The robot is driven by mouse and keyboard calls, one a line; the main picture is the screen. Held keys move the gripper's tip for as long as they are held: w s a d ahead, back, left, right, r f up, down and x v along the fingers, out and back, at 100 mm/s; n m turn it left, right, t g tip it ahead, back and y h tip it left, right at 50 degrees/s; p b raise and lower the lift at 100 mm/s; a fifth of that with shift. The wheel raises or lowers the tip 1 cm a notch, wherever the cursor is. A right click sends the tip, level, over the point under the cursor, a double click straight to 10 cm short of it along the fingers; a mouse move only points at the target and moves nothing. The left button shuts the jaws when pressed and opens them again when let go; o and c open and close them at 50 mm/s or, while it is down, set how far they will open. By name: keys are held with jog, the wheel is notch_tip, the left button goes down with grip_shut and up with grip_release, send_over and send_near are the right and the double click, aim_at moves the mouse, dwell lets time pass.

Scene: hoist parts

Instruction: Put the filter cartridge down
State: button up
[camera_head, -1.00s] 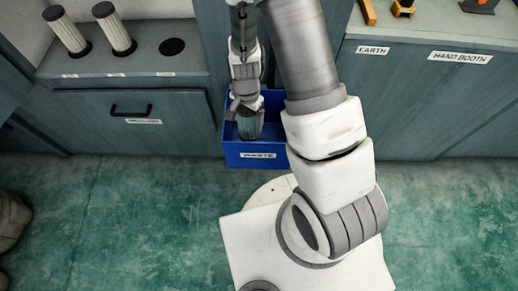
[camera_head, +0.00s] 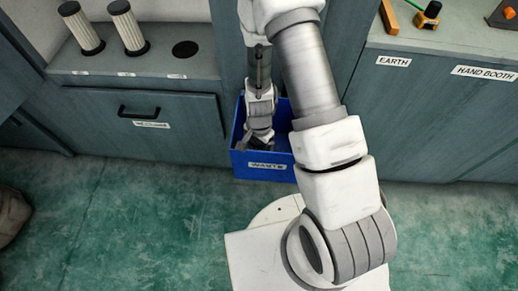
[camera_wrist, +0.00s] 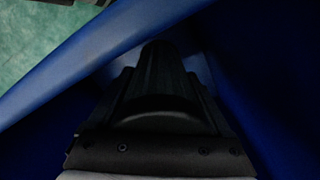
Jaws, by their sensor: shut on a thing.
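My gripper (camera_head: 260,138) is down inside the blue waste bin (camera_head: 262,166), pointing downward. In the wrist view it is shut on the filter cartridge (camera_wrist: 160,82), a dark, ribbed, rounded body that lies between the two fingers. The bin's blue walls surround it in that view, and its rim (camera_wrist: 95,65) crosses the upper left. In the head view the cartridge is hidden behind the bin's front wall and my gripper. The wrist view is too dark to tell whether the cartridge touches the bin floor.
Two pale cartridges (camera_head: 82,27) (camera_head: 127,27) stand on the left counter (camera_head: 140,64), beside an empty dark round socket (camera_head: 185,49). A cabinet with a black handle (camera_head: 139,112) is left of the bin. The right counter (camera_head: 408,42) holds small tools. Green floor is open in front.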

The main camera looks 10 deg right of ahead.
jog(key=shift+f, duration=0.1)
jog(key=shift+f+b, duration=0.25)
jog(key=shift+b, duration=0.1)
jog(key=o, duration=1.5)
notch_tip(320, 180, up, 13)
jog(key=p, duration=0.5)
jog(key=shift+f+p, duration=0.15)
jog(key=shift+p, duration=0.15)
jog(key=s+d+r+n+t, duration=0.15)
jog(key=r+n, duration=0.25)
jog(key=r, duration=1)
jog(key=s+r+n+t, duration=0.2)
jog(key=r+n+t, duration=0.1)
jog(key=r, duration=1.1)
jog(key=s+r+n, duration=0.1)
jog(key=s+r, duration=0.1)
jog(key=s+d+r+n, duration=0.1)
jog(key=s+r, duration=0.1)
jog(key=s, duration=0.1)
jog(key=s+d+r+n+t, duration=0.1)
jog(key=s+r, duration=0.1)
jog(key=s, duration=0.1)
jog(key=shift+s+d+r, duration=0.2)
jog(key=shift+s+r, duration=0.05)
jog(key=shift+r, duration=0.1)
